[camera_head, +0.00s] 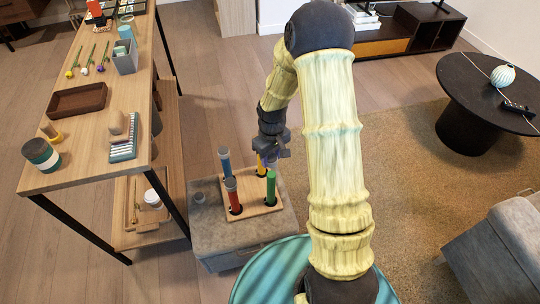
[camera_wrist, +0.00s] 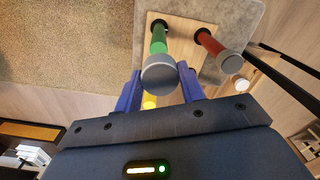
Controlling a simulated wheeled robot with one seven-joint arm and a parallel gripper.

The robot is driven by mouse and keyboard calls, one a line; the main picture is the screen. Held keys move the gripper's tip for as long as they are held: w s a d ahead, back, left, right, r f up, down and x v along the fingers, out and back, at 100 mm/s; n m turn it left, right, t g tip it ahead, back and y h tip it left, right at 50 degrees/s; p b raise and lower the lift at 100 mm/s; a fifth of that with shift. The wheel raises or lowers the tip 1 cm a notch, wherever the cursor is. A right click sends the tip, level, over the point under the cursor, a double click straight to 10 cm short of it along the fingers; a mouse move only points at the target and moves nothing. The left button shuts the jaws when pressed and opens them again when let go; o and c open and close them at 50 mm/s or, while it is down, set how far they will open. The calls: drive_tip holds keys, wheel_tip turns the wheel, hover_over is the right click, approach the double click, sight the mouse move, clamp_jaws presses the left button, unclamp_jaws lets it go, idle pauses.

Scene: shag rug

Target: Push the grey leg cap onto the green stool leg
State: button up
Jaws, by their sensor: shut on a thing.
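The green stool leg (camera_head: 271,187) stands upright in a wooden board with red, blue and yellow legs. My gripper (camera_head: 283,154) is above and just behind the green leg in the head view. In the wrist view, my gripper (camera_wrist: 161,76) is shut with its two blue fingers on either side of the grey leg cap (camera_wrist: 158,74). The cap overlaps the top end of the green leg (camera_wrist: 158,40). I cannot tell whether the cap touches the leg or is apart from it. The cap is not clear in the head view.
The red leg (camera_head: 233,198) and blue leg (camera_head: 225,164) have grey tops. The yellow leg (camera_head: 261,168) is close to my gripper. The wooden board (camera_head: 250,207) lies on a grey ottoman (camera_head: 215,235), with a small grey piece (camera_head: 198,197) at its left. A shelving table (camera_head: 85,150) stands left.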

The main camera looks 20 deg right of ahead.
sight(271, 174)
drive_tip(key=shift+f, duration=0.35)
drive_tip(key=shift+w+d+f+b, duration=0.1)
drive_tip(key=shift+f+b, duration=0.85)
drive_tip(key=shift+f, duration=0.3)
drive_tip(key=shift+f+b, duration=0.9)
drive_tip(key=shift+f, duration=0.8)
drive_tip(key=shift+f+b, duration=0.5)
drive_tip(key=shift+f, duration=0.9)
idle(1.0)
drive_tip(key=o, duration=1)
drive_tip(key=shift+r, duration=0.15)
wheel_tip(271, 174, up, 17)
drive_tip(key=p, duration=0.3)
drive_tip(key=shift+r, duration=0.15)
